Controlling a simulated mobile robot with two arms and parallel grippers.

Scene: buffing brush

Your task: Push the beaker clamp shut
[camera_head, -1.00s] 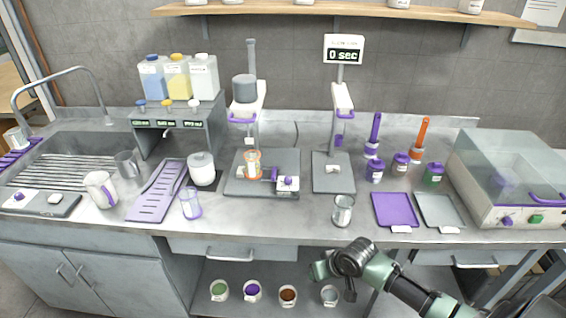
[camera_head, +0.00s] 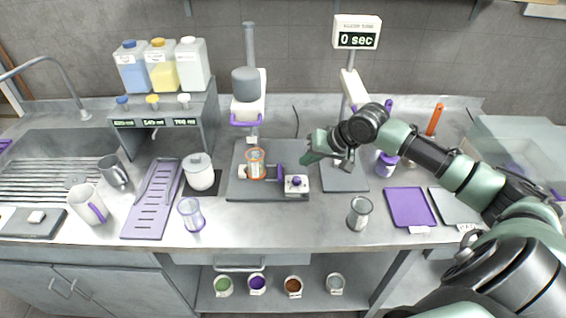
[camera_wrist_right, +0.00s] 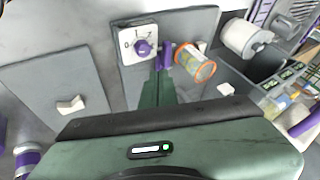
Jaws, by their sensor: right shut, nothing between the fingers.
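A beaker (camera_head: 255,165) with an orange rim and markings stands on the grey stirrer base (camera_head: 238,190). The clamp's purple jaw (camera_head: 280,174) is just right of it, with a small gap between them in the head view. The beaker (camera_wrist_right: 196,63) and purple jaw (camera_wrist_right: 165,56) also show in the wrist view. My right gripper (camera_head: 306,157) is shut and empty, to the right of the clamp and pointing left. In the wrist view its green fingers (camera_wrist_right: 158,76) reach toward the jaw; whether they touch it cannot be told. My left gripper is out of view.
A white control box with a purple knob (camera_head: 296,184) sits in front of my gripper. The timer stand's grey plate (camera_head: 344,180) lies under my arm. A metal cup (camera_head: 359,213) and a purple tray (camera_head: 410,207) are front right. A white jar (camera_head: 200,174) stands left of the base.

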